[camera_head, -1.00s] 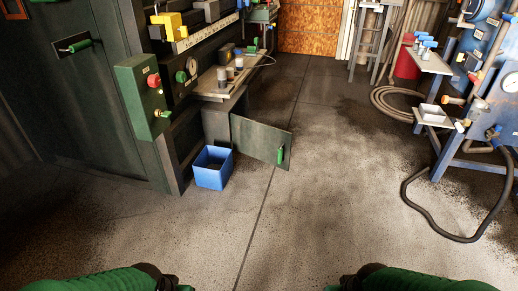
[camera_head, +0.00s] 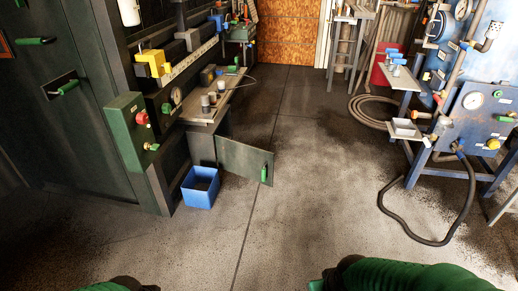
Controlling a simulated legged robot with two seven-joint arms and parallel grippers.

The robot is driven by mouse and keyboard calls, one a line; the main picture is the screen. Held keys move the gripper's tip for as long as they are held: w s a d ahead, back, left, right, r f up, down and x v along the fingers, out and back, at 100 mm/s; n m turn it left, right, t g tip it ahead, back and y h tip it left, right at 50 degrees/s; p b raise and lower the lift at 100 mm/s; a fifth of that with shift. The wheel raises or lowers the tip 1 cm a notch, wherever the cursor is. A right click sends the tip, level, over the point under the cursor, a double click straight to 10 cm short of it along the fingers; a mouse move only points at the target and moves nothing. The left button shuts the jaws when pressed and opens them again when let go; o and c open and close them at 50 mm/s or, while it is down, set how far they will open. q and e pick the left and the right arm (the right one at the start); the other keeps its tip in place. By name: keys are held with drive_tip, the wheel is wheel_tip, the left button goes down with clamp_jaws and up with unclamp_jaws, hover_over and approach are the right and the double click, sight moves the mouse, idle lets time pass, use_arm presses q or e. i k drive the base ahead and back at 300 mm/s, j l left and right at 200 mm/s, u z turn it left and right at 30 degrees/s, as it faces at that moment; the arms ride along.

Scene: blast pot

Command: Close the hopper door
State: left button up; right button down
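The hopper door (camera_head: 240,162) is a dark grey-green panel low on the cabinet at the left. It stands swung open, sticking out to the right over the floor. A green handle (camera_head: 264,173) is near its free edge. The hopper body (camera_head: 203,147) is behind its hinge side, under a small shelf. My two arms show only as green sleeves with dark ends at the bottom edge, well short of the door. Neither gripper's fingers are in view.
A blue bin (camera_head: 201,188) stands on the floor just in front of the hopper. A green control box (camera_head: 131,131) juts out at the left. A blue machine (camera_head: 472,117) with a dark hose (camera_head: 397,217) on the floor is at the right. The middle floor is clear.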

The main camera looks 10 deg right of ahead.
sight(254, 163)
drive_tip(key=i+l+u, duration=0.15)
drive_tip(key=i+u, duration=0.15)
drive_tip(key=u, duration=0.15)
drive_tip(key=i+l+u, duration=0.25)
drive_tip(key=u, duration=0.15)
drive_tip(key=i+l, duration=0.25)
drive_tip(key=l, duration=0.15)
drive_tip(key=i+l+u, duration=0.1)
drive_tip(key=i+l, duration=0.15)
drive_tip(key=i+l+u, duration=0.1)
drive_tip(key=l, duration=0.4)
drive_tip(key=i+l, duration=0.35)
drive_tip(key=l+u, duration=0.05)
drive_tip(key=l, duration=0.05)
